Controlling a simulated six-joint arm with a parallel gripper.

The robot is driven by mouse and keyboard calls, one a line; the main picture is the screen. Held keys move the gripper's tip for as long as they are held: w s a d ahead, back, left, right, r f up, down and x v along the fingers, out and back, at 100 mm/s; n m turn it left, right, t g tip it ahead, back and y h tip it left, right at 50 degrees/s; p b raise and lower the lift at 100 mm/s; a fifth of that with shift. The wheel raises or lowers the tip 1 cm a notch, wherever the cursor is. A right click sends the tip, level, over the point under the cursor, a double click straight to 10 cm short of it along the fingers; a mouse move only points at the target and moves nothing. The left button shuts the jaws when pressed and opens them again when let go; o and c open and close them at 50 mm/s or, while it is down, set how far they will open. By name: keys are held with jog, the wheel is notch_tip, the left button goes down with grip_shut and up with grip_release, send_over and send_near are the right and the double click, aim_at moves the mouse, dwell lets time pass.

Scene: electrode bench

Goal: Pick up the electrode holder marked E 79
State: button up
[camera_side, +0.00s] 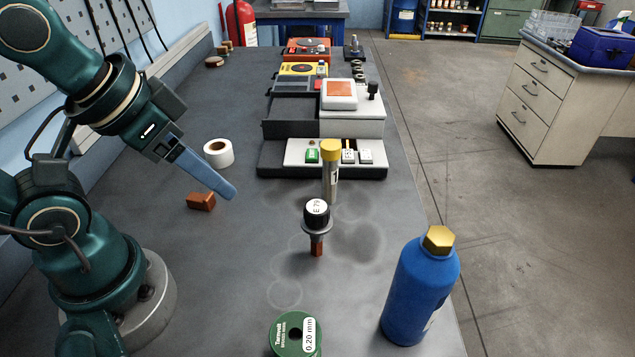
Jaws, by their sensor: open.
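The electrode holder marked E 79 (316,223) stands upright on the dark bench, right of the middle of the side view. It has a black cap with a white label, a metal collar and a reddish-brown lower end. My gripper (228,192) is at the left, above the bench, pointing down and to the right. It is open and well apart from the holder. Only one blue finger shows clearly; the other is hidden from this side. Nothing shows between the fingers.
A yellow-capped tube (330,172) stands just behind the holder. A blue bottle (417,290) and a green spool (292,335) are in front. A brown block (201,201) and a white tape roll (218,153) lie near my gripper. A stepped instrument unit (288,160) stands behind.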

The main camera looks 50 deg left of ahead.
jog(key=shift+o, duration=0.5)
